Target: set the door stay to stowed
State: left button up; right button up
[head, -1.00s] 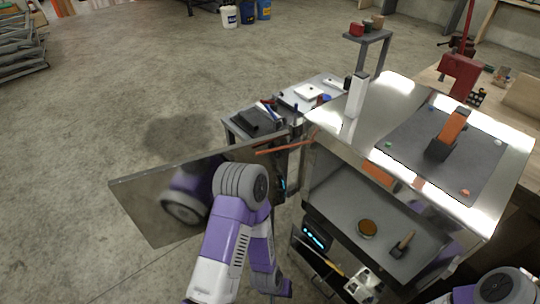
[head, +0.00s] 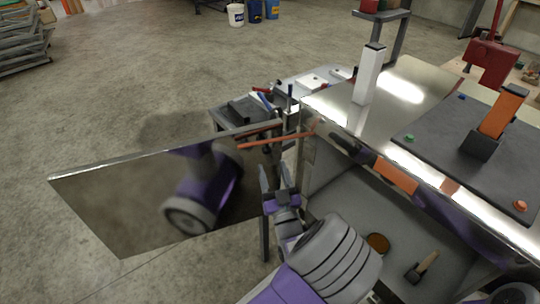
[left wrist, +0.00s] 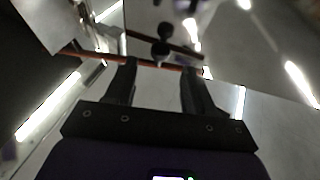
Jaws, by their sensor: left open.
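The door stay (head: 270,140) is a thin orange-red bar. It runs from the open mirror-like door (head: 140,190) to the front edge of the metal cabinet (head: 350,130). My left gripper (head: 275,168) is open and empty just below the stay, with its fingers pointing up at it. In the left wrist view the stay (left wrist: 152,63) crosses just beyond the tips of my open left gripper (left wrist: 157,66); I cannot tell whether they touch. A dark round knob (left wrist: 160,50) shows near the bar. My right gripper is out of view.
The door stands open to the left over bare concrete floor. A cart with tools (head: 245,115) stands behind the stay. On the cabinet top are a white post (head: 368,75) and a dark plate (head: 440,140) with an orange block. A shelf below holds a small brush (head: 422,267).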

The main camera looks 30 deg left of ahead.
pick_arm(q)
jog(key=x, duration=0.5)
jog(key=shift+w+a+r, duration=0.1)
jog(key=shift+w+a, duration=0.15)
grip_shut()
